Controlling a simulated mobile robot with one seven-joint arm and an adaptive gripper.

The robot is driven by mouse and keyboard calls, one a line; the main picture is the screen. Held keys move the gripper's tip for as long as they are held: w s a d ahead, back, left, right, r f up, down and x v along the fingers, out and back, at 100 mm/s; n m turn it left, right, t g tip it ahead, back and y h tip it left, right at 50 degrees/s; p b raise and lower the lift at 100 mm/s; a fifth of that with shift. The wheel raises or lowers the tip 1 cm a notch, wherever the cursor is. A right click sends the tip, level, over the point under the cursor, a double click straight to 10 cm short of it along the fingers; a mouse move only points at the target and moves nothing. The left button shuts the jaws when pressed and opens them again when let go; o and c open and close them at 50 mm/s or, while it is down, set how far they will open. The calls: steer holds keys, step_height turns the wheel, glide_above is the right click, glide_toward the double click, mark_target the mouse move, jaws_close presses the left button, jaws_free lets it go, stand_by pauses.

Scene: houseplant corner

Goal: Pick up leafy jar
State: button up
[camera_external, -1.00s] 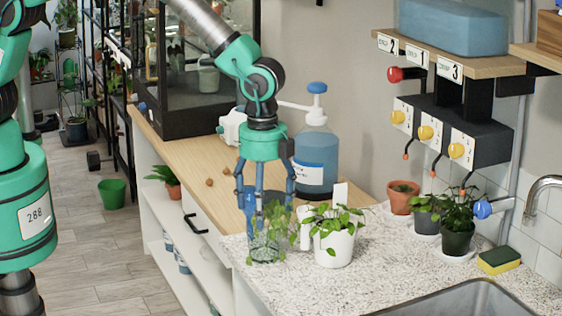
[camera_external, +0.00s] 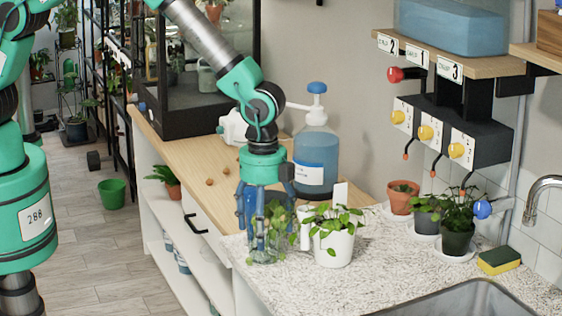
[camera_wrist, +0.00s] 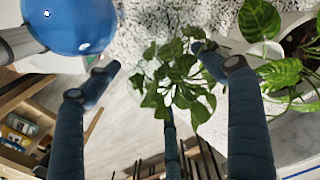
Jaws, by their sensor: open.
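The leafy jar (camera_external: 266,256) is a clear glass jar with green leafy stems, standing upright near the left edge of the speckled counter. My gripper (camera_external: 265,228) points down over it, open, with its blue fingers spread around the leaves and the jar's upper part. In the wrist view, the jar's leaves (camera_wrist: 182,75) show between the open fingers; the glass is hard to make out there. The fingers partly hide the jar in the external view, and I cannot tell whether any finger touches it.
A white pot with a leafy plant (camera_external: 333,245) stands close to the jar's right; its leaves reach toward my fingers. A blue-topped pump bottle (camera_external: 316,150) stands behind. Small pots (camera_external: 402,197) and a sponge (camera_external: 498,261) are farther right. The sink (camera_external: 470,300) is at front right.

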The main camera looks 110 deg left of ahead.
steer(key=shift+c, duration=0.5)
steer(key=c, duration=1.3)
steer(key=shift+r, duration=0.3)
steer(key=shift+s+d+r+p, duration=0.2)
steer(key=shift+s+r, duration=0.55)
steer(key=shift+s, duration=1.85)
steer(key=shift+s+d+r+p, duration=0.1)
steer(key=shift+s+d+r, duration=0.45)
steer(key=shift+s, duration=2.1)
steer(key=shift+s+d+r+p, duration=0.1)
steer(key=shift+s+r, duration=0.8)
steer(key=shift+s, duration=1.7)
steer(key=shift+s, duration=0.1)
